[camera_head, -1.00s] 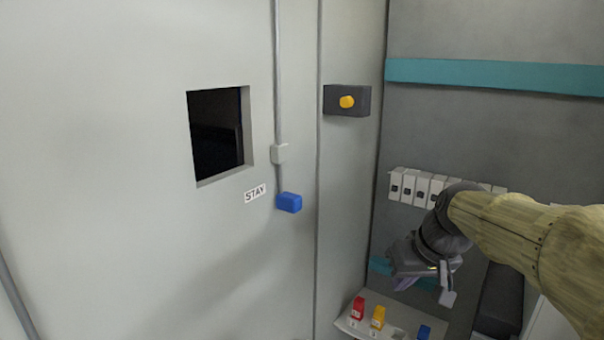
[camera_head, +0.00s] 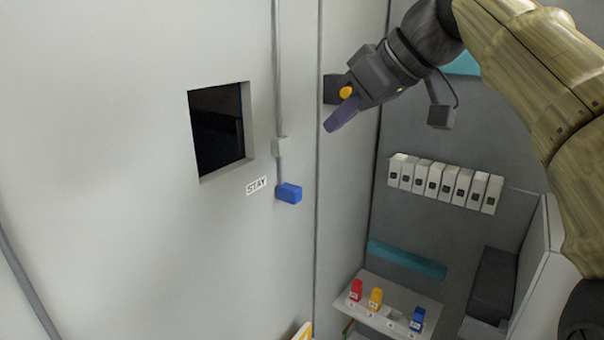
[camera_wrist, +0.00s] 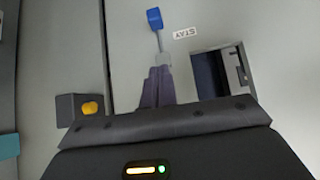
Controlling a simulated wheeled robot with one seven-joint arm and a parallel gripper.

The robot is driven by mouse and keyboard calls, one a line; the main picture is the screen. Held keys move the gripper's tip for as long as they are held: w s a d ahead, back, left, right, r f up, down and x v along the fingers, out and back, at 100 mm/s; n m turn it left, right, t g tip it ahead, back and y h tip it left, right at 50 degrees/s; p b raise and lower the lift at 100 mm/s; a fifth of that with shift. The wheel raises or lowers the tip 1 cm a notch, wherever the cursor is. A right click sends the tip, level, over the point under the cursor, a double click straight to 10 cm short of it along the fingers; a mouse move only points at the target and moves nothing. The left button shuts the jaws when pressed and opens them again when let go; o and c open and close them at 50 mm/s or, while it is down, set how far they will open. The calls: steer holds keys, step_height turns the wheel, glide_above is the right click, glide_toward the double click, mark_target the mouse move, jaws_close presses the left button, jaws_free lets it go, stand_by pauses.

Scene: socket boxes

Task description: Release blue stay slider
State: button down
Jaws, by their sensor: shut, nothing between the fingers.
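The blue stay slider (camera_head: 289,193) is a small blue block at the lower end of a thin vertical rod on the pale wall, just right of the STAY label (camera_head: 256,185). In the wrist view the blue slider (camera_wrist: 154,18) is at the top, beyond my fingertips. My gripper (camera_head: 334,124) is shut and empty, up and to the right of the slider and apart from it in the head view. Its purple fingers point down and left. In the wrist view my gripper's fingers (camera_wrist: 158,76) lie together and overlap the rod's line of sight.
A dark box with a yellow knob (camera_head: 346,92) is on the wall right beside my gripper. A dark square opening (camera_head: 218,130) is left of the rod. A shelf (camera_head: 393,290) with red, yellow and blue blocks is below right. White boxes (camera_head: 434,178) line the back wall.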

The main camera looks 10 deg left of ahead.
glide_above(299, 197)
step_height(299, 197, down, 7)
steer(key=shift+s+d+f+p, duration=0.1)
steer(key=shift+d+f+p, duration=0.1)
steer(key=shift+f, duration=0.85)
steer(key=shift+s+d+f+p, duration=0.1)
steer(key=shift+d+f+p, duration=0.05)
steer(key=shift+f, duration=0.85)
steer(key=shift+f+b, duration=1.75)
steer(key=shift+f, duration=0.2)
